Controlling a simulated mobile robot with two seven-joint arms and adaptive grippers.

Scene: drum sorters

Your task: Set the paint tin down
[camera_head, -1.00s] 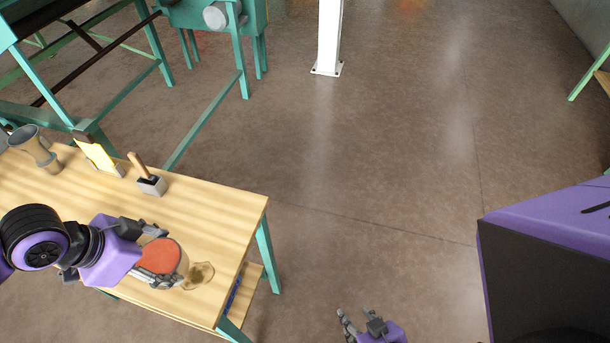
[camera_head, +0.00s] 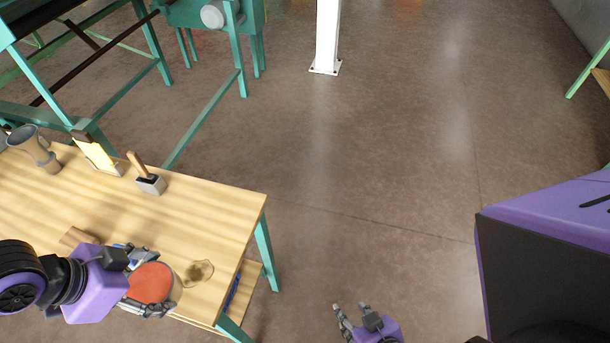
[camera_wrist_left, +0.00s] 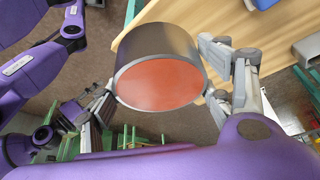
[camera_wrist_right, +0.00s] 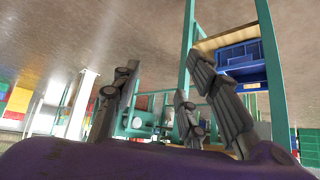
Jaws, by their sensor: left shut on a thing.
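The paint tin (camera_head: 151,283) has an orange-red top and a grey metal side. My left gripper (camera_head: 148,286) is shut on it, with a finger on either side, near the front edge of the wooden table (camera_head: 208,225). In the left wrist view the tin (camera_wrist_left: 160,82) sits between the fingers, its red face toward the camera. I cannot tell whether its base touches the table. My right gripper (camera_head: 357,320) is empty and open, its fingers apart (camera_wrist_right: 155,105), over the floor right of the table.
A brown stain (camera_head: 198,273) marks the tabletop right of the tin. The table's middle is clear. A blue bin (camera_wrist_right: 240,62) shows under the table.

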